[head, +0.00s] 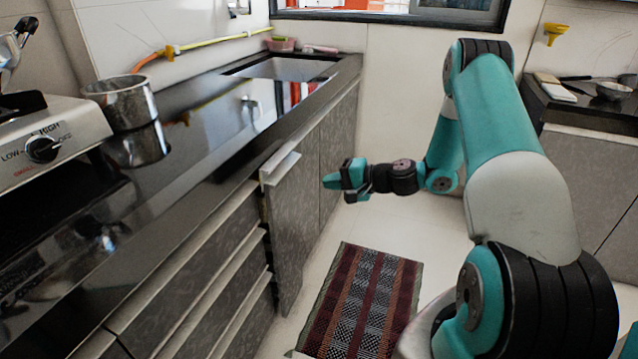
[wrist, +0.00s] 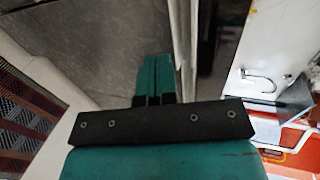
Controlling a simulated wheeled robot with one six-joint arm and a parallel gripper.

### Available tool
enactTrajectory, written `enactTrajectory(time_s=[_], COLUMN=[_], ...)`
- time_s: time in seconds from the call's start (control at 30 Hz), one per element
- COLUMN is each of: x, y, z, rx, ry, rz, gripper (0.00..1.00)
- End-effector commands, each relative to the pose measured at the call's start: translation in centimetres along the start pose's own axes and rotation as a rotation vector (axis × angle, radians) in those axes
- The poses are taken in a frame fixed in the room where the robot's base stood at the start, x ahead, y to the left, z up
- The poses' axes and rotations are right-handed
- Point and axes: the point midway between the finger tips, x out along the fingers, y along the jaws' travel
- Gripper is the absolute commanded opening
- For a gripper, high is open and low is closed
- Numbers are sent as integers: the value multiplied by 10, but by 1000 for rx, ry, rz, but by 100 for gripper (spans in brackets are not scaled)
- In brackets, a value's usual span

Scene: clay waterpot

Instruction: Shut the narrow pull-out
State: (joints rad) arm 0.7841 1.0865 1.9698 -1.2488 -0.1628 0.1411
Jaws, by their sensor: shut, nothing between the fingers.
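The narrow pull-out (head: 293,225) is a tall grey patterned front with a pale bar handle at its top. It stands out from the cabinet row under the dark counter, with a gap along its left edge. My gripper (head: 328,181) is shut and empty, to the right of the front and pointing left towards it. They look apart in the head view. In the wrist view, my shut fingers (wrist: 155,75) lie in front of a grey patterned surface; I cannot tell whether they touch it.
Drawers with pale handles (head: 230,262) line the left. The dark counter (head: 215,125) carries a metal pot (head: 124,103) and a stove (head: 45,145). A striped rug (head: 362,300) lies on the floor.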

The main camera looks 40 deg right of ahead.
Motion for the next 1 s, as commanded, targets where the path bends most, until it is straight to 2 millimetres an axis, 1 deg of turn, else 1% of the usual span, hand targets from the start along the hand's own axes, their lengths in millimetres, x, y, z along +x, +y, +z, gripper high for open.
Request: enactTrajectory(time_s=[0.03,0.3,0.4,0.5,0.6,0.7,1.0], x=[11,70,89,104,114,119,121], y=[1,1,0,-6,-9,-11,-12], z=[2,2,2,2,2,1,1], rx=[-3,-3,-4,-4,-3,-1,1], ry=[-6,-6,-6,-5,-4,-2,-1], rz=[1,2,2,1,2,2,3], gripper=[0,0,0,0,0,0,0])
